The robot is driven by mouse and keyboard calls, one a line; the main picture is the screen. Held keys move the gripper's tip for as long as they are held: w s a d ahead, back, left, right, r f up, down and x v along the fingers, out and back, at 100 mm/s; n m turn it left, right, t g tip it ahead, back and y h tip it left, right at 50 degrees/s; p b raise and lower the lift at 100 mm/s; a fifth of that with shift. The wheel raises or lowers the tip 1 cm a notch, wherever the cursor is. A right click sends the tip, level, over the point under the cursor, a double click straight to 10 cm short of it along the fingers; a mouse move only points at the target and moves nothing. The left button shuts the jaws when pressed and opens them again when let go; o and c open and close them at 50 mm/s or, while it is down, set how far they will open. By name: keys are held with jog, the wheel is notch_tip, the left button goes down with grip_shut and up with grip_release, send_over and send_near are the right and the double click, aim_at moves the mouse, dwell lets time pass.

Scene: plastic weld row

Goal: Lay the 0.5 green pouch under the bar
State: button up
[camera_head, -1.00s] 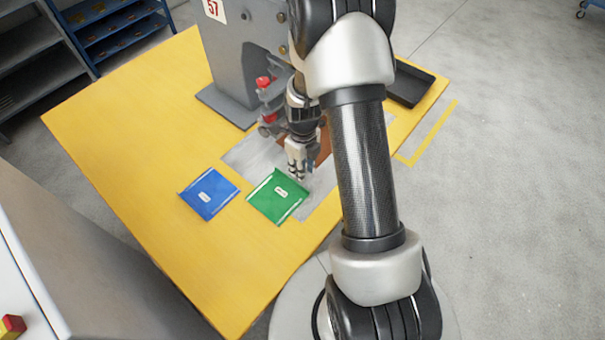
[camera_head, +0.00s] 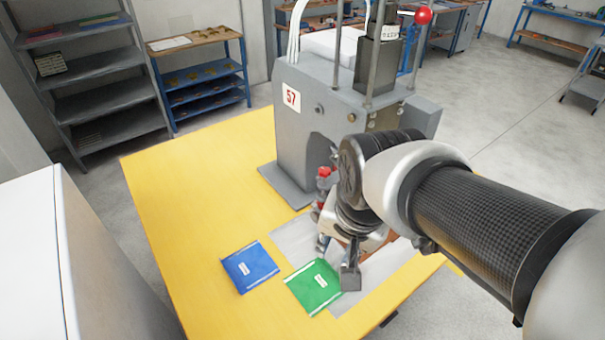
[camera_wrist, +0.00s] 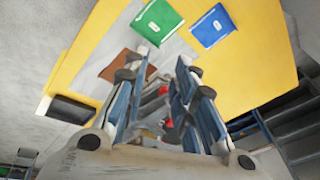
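The green pouch (camera_head: 313,288), with a white label, lies flat on the near part of the table, partly over a grey plate. It also shows at the top of the wrist view (camera_wrist: 158,20). My gripper (camera_head: 338,262) is just beyond the pouch's upper right edge in the head view and overlaps its corner there. In the wrist view its fingers (camera_wrist: 164,62) are spread apart with nothing between them. The grey press (camera_head: 312,125) marked 57 stands behind. My arm hides its working area, and I cannot make out the bar.
A blue pouch (camera_head: 250,267) lies left of the green one. A brown pad (camera_wrist: 128,66) and a dark tray (camera_wrist: 72,110) show in the wrist view. Red knobs (camera_head: 324,172) stick out by the press. The yellow table (camera_head: 190,190) is clear at left.

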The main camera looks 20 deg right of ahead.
jog(key=s+a+r+n+t, duration=0.1)
jog(key=s+a+r+n, duration=0.1)
jog(key=s+n, duration=0.5)
jog(key=shift+r+n, duration=0.15)
jog(key=shift+n, duration=0.25)
jog(key=shift+o, duration=0.2)
jog(key=shift+w, duration=0.1)
